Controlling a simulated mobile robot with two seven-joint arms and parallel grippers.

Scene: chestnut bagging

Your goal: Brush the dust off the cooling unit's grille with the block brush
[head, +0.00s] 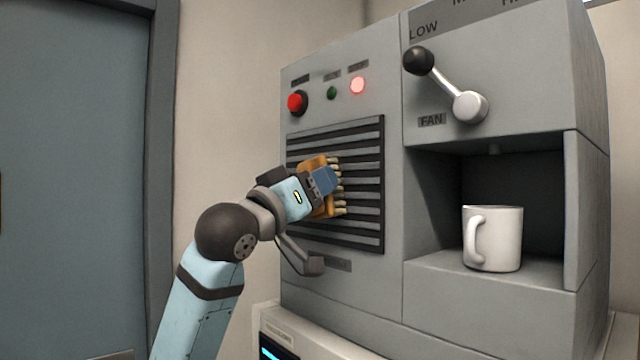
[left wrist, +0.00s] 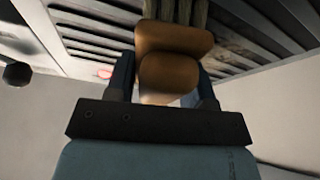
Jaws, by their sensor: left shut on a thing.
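The cooling unit (head: 340,280) is a grey cabinet with a dark-framed, slatted grille (head: 368,150) on its front; the grille's slats also show in the left wrist view (left wrist: 88,25). My left gripper (head: 325,182) is in front of the grille's left and middle part, shut on the block brush (head: 312,163). The brush has an orange-brown wooden block, which fills the space between the fingers in the left wrist view (left wrist: 168,75). Its pale bristles point at the slats and appear to touch them. The gripper and brush hide part of the grille. My right gripper is not in view.
A fan lever (head: 445,85) juts out at the upper right. A white mug (head: 492,238) stands in the open recess. A blue-grey door (head: 70,180) is at left.

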